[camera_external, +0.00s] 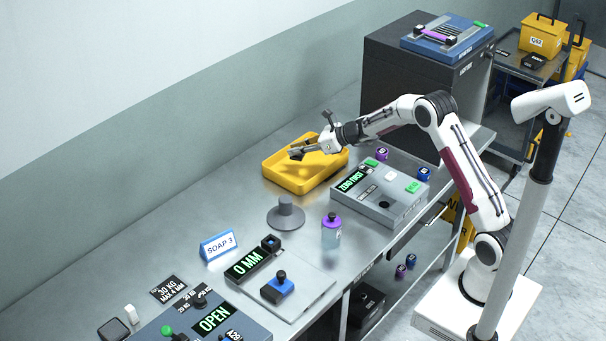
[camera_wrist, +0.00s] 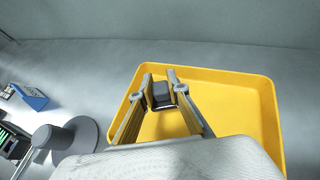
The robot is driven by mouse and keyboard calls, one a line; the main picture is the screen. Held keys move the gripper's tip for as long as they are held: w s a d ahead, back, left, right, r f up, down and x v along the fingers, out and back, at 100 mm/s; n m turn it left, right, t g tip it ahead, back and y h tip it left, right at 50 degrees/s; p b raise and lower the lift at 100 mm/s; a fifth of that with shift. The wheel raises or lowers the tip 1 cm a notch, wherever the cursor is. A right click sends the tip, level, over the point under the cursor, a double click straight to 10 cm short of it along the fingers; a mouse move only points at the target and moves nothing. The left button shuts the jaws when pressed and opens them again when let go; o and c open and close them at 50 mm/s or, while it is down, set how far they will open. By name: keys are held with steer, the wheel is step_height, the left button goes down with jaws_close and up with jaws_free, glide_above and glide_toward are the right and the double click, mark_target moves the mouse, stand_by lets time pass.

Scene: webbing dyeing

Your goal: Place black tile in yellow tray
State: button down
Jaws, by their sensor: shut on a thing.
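The yellow tray (camera_external: 274,177) lies on the steel bench near the wall. It also fills much of the wrist view (camera_wrist: 255,110). My gripper (camera_external: 299,151) is over the tray, and in the wrist view its two fingers (camera_wrist: 160,84) are closed on the sides of a small dark block, the black tile (camera_wrist: 160,96). The tile is over the tray's floor in the wrist view. I cannot tell whether the tile touches the floor. In the external view it is a small dark shape at the fingertips.
A scale (camera_external: 380,196) with a green display stands to the right. A dark cabinet (camera_external: 400,85) is behind.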

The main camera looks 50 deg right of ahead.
mark_target(297, 172)
steer(key=shift+f, duration=1.25)
steer(key=shift+f, duration=1.9)
steer(key=shift+f, duration=0.1)
steer(key=c, duration=2)
jaws_free()
steer(key=shift+o, duration=0.2)
steer(key=shift+s+d+r, duration=0.15)
steer(key=shift+s+r, duration=0.15)
steer(key=shift+r, duration=0.05)
steer(key=v, duration=1.1)
steer(key=shift+s, duration=0.2)
